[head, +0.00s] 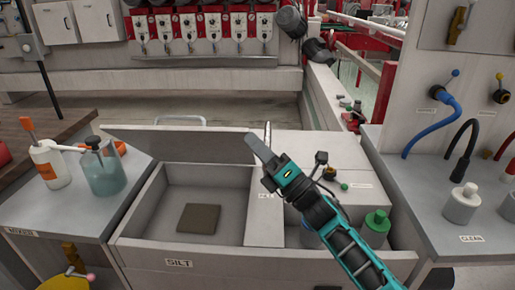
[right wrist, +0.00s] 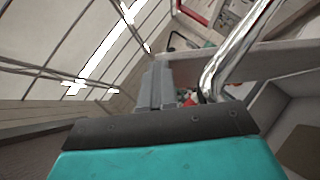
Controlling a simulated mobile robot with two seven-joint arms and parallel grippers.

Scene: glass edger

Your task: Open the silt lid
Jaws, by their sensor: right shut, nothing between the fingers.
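The silt lid (head: 180,143) is a pale panel standing raised along the back of the silt bin, with a metal handle (head: 180,119) at its upper edge. The bin (head: 178,263), labelled SILT, is open below it and a dark square piece (head: 198,218) lies on its floor. My right gripper (head: 258,143) is shut and empty near the lid's right end; I cannot tell whether it touches the lid. In the right wrist view a shiny bent bar, apparently the handle (right wrist: 232,52), passes right of the closed fingers (right wrist: 156,88). My left gripper is not in view.
A green-capped container (head: 376,224) sits right of the bin, below my forearm. The right counter (head: 420,190) holds hoses and white-capped containers. Open floor lies behind the bin.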

